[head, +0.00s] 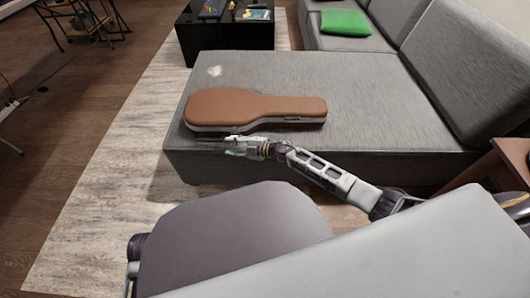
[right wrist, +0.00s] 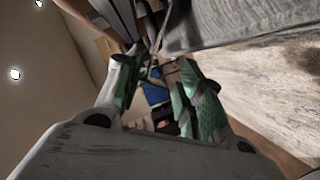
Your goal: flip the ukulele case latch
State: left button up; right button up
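The ukulele case (head: 255,106) lies flat on the grey sofa seat, with a brown lid and a pale lower side. Its wide end is at the left and its narrow end at the right. My left gripper is not in view.
The grey sofa seat (head: 350,90) is clear to the right of the case. A white patch (head: 214,71) lies behind the case. A black table (head: 225,35) with small items stands at the back. A green cushion (head: 345,22) is on the sofa. A wooden side table (head: 512,158) is at right.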

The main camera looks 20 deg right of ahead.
jog(key=shift+d+f+b, duration=0.1)
jog(key=shift+f+b, duration=0.1)
jog(key=shift+b, duration=0.1)
jog(key=shift+p+v, duration=0.45)
jog(key=shift+v, duration=0.3)
jog(key=p+v, duration=0.4)
jog(key=v, duration=0.8)
jog(key=shift+s, duration=0.25)
jog(key=shift+r, duration=0.1)
jog(key=shift+d, duration=0.1)
